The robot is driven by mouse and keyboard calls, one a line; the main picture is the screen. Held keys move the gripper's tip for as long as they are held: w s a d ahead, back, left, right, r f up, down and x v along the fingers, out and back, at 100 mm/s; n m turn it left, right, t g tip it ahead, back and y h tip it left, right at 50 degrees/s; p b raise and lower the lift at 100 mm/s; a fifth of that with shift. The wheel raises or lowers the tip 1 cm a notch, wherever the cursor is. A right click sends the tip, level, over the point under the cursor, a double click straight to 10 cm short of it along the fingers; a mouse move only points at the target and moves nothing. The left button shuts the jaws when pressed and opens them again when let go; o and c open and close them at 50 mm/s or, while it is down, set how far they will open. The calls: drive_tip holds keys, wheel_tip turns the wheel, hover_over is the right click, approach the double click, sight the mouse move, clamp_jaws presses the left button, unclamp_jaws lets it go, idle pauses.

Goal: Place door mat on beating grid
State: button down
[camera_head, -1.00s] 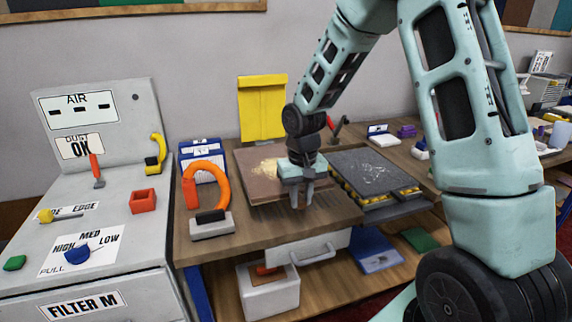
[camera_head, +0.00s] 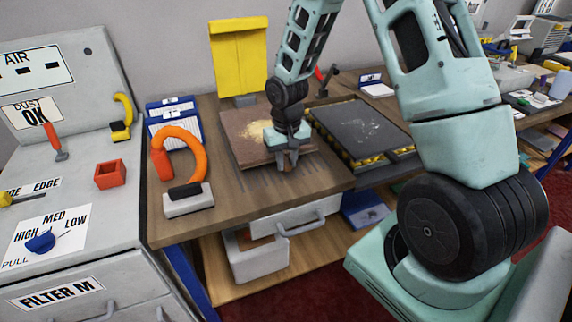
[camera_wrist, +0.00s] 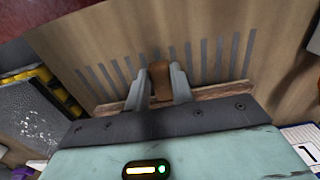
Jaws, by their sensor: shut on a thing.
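The door mat, as I take it, is the brown flat piece with a sandy patch (camera_head: 246,132) on the wooden bench. Its front edge also shows in the wrist view (camera_wrist: 226,91). My gripper (camera_head: 287,166) is at this front edge, pointing down. In the wrist view its fingers (camera_wrist: 161,84) are shut on a small brown tab (camera_wrist: 160,76) at the mat's edge. A row of grey parallel bars (camera_wrist: 205,57), likely the beating grid, lies on the bench just in front of the mat. Whether bars run under the mat is hidden.
A dark, white-speckled slab (camera_head: 357,128) on a black-and-yellow base stands right of the mat. An orange hooped tool (camera_head: 183,145) and a blue-white box (camera_head: 175,122) stand left. A yellow panel (camera_head: 238,55) stands behind. An open drawer (camera_head: 300,220) juts out below.

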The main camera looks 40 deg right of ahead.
drive_tip(key=shift+f, duration=1.25)
drive_tip(key=c, duration=1.2)
unclamp_jaws()
wheel_tip(320, 180, up, 11)
drive_tip(key=b, duration=0.1)
drive_tip(key=s+a+r+n, duration=0.2)
drive_tip(key=a+r, duration=0.1)
drive_tip(key=a, duration=0.3)
drive_tip(key=s+a+r+n, duration=0.2)
drive_tip(key=s+a+n, duration=0.2)
drive_tip(key=s+a, duration=0.5)
drive_tip(key=s+a+r+n, duration=0.2)
drive_tip(key=s+a+n, duration=0.3)
drive_tip(key=s+a, duration=0.4)
drive_tip(key=s, duration=0.4)
drive_tip(key=shift+s+a+y, duration=0.15)
drive_tip(key=shift+a+y, duration=0.05)
drive_tip(key=shift+y, duration=0.1)
